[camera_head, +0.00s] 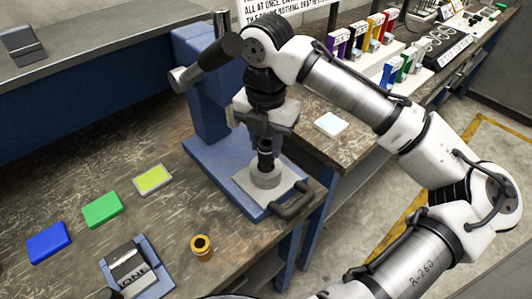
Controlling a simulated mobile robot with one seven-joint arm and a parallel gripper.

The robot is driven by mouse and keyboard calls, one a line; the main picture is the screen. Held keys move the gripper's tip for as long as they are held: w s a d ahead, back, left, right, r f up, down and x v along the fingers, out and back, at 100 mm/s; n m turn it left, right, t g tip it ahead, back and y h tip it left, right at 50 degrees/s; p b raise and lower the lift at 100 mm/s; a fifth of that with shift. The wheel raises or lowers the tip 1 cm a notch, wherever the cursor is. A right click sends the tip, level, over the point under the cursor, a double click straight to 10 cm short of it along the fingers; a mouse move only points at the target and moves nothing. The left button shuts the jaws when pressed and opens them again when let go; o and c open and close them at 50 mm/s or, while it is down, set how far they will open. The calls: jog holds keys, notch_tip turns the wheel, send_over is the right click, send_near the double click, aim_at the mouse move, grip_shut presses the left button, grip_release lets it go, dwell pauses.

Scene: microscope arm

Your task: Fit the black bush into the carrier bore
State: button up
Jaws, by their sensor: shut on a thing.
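My gripper (266,142) is shut on the black bush (265,160) and points down under the head of the blue press. The bush is upright, directly over the grey round carrier (266,181) on the press base plate. Its lower end meets the carrier's top in this view. I cannot tell whether it touches, or how far it is in the bore, because the bush hides the bore.
The blue press (201,95) with its dark lever stands close behind my gripper. A dark handle (294,201) is at the plate's front right. A brass bush (202,248), a block marked ONE (130,264), and blue, green and yellow blocks lie on the bench to the left.

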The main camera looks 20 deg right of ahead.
aim_at(266, 156)
jog(key=shift+f, duration=2.05)
jog(key=shift+f, duration=0.1)
jog(key=o, duration=1.1)
notch_tip(266, 156, up, 12)
jog(key=shift+r+b, duration=0.15)
jog(key=shift+b, duration=0.25)
